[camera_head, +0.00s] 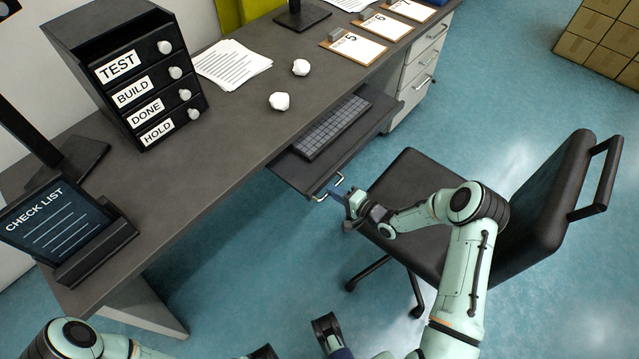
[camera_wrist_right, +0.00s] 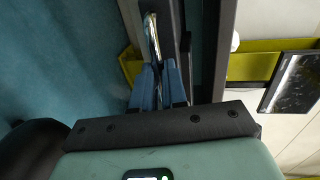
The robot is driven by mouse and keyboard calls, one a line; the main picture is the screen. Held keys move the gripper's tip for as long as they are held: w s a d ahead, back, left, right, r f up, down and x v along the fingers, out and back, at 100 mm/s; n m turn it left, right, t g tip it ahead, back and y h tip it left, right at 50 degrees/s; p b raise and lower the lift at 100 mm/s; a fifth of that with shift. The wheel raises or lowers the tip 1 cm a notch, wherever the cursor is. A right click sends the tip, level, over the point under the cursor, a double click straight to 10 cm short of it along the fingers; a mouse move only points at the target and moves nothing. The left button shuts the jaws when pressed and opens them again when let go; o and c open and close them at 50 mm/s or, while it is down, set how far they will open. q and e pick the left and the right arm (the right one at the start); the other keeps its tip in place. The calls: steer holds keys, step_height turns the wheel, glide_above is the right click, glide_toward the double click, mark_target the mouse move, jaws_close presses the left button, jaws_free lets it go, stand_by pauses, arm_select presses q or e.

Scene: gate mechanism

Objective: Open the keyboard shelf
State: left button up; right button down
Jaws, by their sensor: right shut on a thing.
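The keyboard shelf (camera_head: 292,171) is a dark tray under the desk's front edge. It sticks out from under the desktop, with a grey keyboard (camera_head: 333,127) on it. A shiny metal handle (camera_head: 322,190) is on its front edge, and it also shows in the right wrist view (camera_wrist_right: 152,38). My right gripper (camera_head: 338,191) is at this handle, its blue fingers shut on it; the fingers also show in the right wrist view (camera_wrist_right: 159,72).
A black chair (camera_head: 410,177) stands close to my right arm, in front of the desk (camera_head: 215,155). A drawer box (camera_head: 130,65), paper balls, sheets and a checklist stand (camera_head: 60,225) are on the desktop. White drawers (camera_head: 415,85) are beyond the shelf. Open floor lies left of the chair.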

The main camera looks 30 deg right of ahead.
arm_select(q)
steer(key=shift+s+r+p, duration=0.2)
steer(key=shift+r+p, duration=0.25)
steer(key=shift+s+r+p, duration=0.2)
steer(key=shift+r+p, duration=0.25)
arm_select(e)
steer(key=v, duration=0.3)
steer(key=f+v, duration=0.1)
steer(key=v, duration=0.2)
steer(key=f+v, duration=0.1)
steer(key=v, duration=0.3)
steer(key=shift+s+d, duration=0.15)
steer(key=shift+s, duration=0.1)
steer(key=c, duration=1.2)
jaws_free()
steer(key=shift+o, duration=0.2)
